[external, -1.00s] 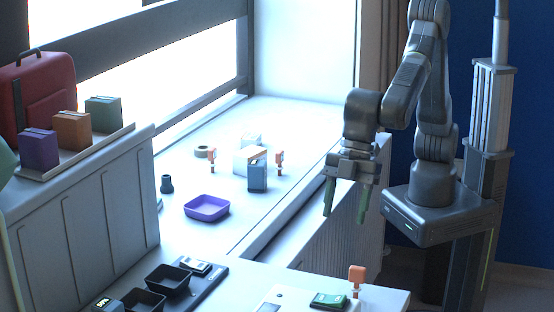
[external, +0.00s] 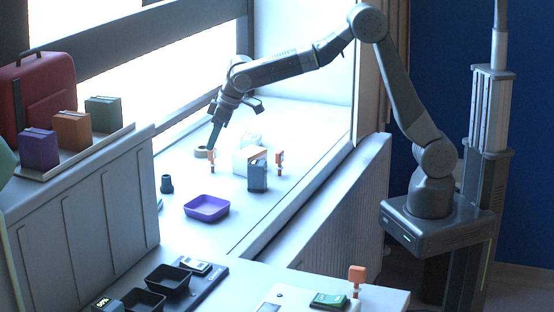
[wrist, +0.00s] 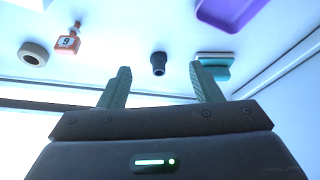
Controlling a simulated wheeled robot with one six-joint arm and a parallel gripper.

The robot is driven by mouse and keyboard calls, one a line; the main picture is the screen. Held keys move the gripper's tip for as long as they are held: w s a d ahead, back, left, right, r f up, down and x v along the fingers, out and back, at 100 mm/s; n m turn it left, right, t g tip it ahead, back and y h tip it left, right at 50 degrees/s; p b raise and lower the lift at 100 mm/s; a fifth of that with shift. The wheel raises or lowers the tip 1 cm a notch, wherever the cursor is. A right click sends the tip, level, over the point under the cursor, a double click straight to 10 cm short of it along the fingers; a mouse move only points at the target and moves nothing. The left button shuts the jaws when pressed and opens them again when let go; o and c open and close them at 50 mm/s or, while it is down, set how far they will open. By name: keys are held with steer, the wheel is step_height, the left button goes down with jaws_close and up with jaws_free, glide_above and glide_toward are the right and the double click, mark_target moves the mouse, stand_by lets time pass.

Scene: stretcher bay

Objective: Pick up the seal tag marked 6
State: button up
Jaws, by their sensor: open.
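An orange seal tag (external: 211,156) stands on the white sill. In the wrist view, an orange tag (wrist: 68,43) at upper left bears a dark digit on a white patch; it looks like a 9, or a 6 seen upside down. Two other orange tags show in the external view, one (external: 279,157) right of the blue-grey box and one (external: 357,274) at the front; their marks are too small to read. My gripper (external: 213,142) is open and empty above the sill, close to the left tag. Its fingers (wrist: 158,85) point away from the wrist camera, with the tag left of them.
A tape roll (external: 202,152), a white block (external: 243,161), a blue-grey box (external: 257,178), a dark bottle-like piece (external: 167,184) and a purple tray (external: 206,208) share the sill. A teal block (wrist: 213,66) shows in the wrist view. The window frame runs close behind.

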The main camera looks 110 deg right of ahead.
mark_target(210, 159)
steer(key=s+d+f+m, duration=0.1)
steer(key=s+d, duration=0.3)
steer(key=d, duration=0.3)
steer(key=s+d+f+m, duration=0.1)
steer(key=s+d+m, duration=0.15)
steer(key=d, duration=0.35)
steer(key=shift+n+g+h, duration=0.3)
steer(key=shift+n+h, duration=0.05)
steer(key=shift+h, duration=0.05)
steer(key=p+x, duration=0.1)
steer(key=x, duration=1.1)
steer(key=shift+d+f+p, duration=0.25)
steer(key=shift+f+p, duration=0.1)
steer(key=shift+p, duration=0.05)
steer(key=shift+s, duration=0.1)
steer(key=c, duration=1)
